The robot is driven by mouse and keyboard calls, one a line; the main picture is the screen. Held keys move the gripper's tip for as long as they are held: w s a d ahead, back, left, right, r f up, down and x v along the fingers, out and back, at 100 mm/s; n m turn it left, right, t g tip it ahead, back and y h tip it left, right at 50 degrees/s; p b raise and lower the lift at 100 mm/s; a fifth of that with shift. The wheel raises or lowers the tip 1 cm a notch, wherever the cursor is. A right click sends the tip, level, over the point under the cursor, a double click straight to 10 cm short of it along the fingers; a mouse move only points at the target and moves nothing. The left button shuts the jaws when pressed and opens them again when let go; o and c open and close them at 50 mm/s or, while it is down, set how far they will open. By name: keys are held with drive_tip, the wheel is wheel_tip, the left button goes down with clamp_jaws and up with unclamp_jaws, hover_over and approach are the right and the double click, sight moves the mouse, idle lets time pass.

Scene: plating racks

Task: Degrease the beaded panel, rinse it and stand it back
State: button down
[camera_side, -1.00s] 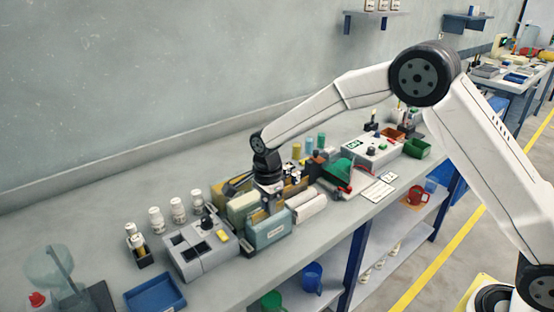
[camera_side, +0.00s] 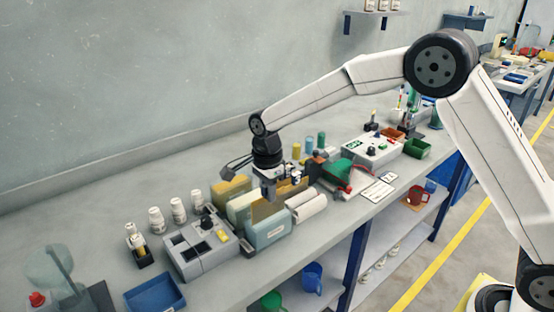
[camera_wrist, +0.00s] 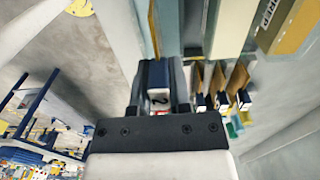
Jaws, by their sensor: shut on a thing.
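My gripper (camera_side: 268,186) points down over the row of tanks. In the wrist view its jaws (camera_wrist: 160,88) are shut on the dark blue top clip of a panel, which bears a white tag (camera_wrist: 159,99) reading 2. The panel (camera_side: 265,209) is tan and hangs upright under my gripper, beside the pale green tank (camera_side: 241,205) and the teal tank (camera_side: 266,232). Its lower edge is hidden behind the teal tank's front. I cannot make out beads on it. A yellow tank (camera_side: 229,188) stands behind. Several similar tan panels with dark clips (camera_wrist: 221,100) stand in the wrist view.
A grey control box (camera_side: 196,247) with knobs stands left of the tanks, and a blue tray (camera_side: 155,292) lies further left. Several white bottles (camera_side: 178,210) stand toward the wall. White rolls (camera_side: 309,206) lie right of the tanks.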

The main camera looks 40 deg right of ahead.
drive_tip(key=shift+r, duration=1.3)
drive_tip(key=shift+d, duration=0.1)
drive_tip(key=w+d, duration=0.1)
drive_tip(key=d, duration=1.3)
drive_tip(key=shift+w+d, duration=0.2)
drive_tip(key=shift+w, duration=0.15)
drive_tip(key=shift+f, duration=0.4)
drive_tip(key=shift+f, duration=3.85)
drive_tip(key=shift+f, duration=0.15)
drive_tip(key=shift+c, duration=2.4)
unclamp_jaws()
